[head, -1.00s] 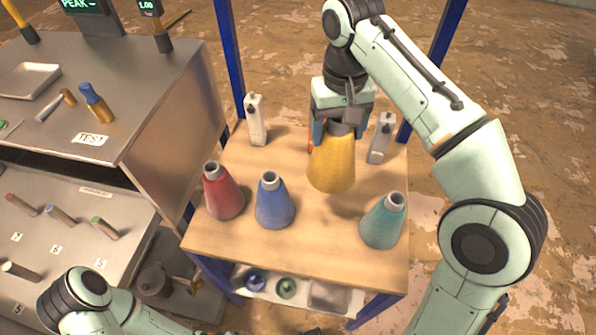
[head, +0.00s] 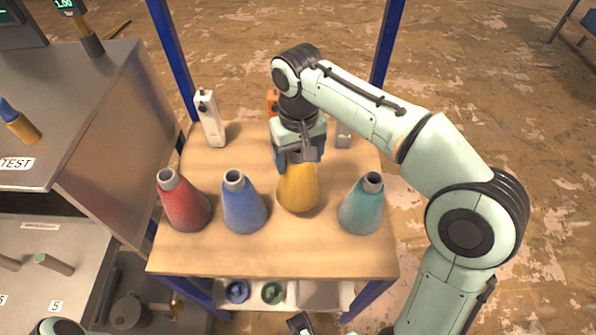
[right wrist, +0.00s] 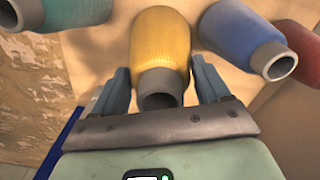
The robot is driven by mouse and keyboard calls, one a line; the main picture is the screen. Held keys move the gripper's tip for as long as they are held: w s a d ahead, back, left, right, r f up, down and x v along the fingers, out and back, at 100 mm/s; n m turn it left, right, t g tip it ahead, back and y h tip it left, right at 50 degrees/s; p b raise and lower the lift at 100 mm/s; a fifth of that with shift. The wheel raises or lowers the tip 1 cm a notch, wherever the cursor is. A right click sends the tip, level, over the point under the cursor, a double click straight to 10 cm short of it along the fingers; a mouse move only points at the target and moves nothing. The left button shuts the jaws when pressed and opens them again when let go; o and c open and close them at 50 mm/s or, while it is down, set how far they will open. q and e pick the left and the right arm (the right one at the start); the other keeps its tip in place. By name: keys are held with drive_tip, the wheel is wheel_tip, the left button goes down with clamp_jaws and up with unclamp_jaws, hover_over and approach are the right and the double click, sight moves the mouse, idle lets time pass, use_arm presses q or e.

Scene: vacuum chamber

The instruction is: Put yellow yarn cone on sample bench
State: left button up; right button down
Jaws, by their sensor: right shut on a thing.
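The yellow yarn cone (head: 298,190) is upright in my right gripper (head: 299,162), between the blue and teal cones over the wooden table (head: 270,258). The gripper is shut around its grey neck from above. I cannot tell whether its base touches the tabletop. In the right wrist view the yellow cone (right wrist: 161,45) sits between the two fingers of the right gripper (right wrist: 163,84). No label shows which surface is the sample bench. My left gripper is not clearly visible; only small arm parts show at the bottom edge.
Red (head: 183,203), blue (head: 243,207) and teal (head: 361,207) cones stand close by on the table. A white device (head: 210,120) and an orange one (head: 272,102) stand behind. Blue posts rise at the back corners. A metal bench (head: 75,110) is at left.

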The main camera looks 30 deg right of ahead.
drive_tip(key=shift+f+b, duration=0.45)
drive_tip(key=shift+f, duration=1.75)
drive_tip(key=shift+f, duration=0.15)
unclamp_jaws()
wheel_tip(320, 180, up, 12)
drive_tip(key=p, duration=0.3)
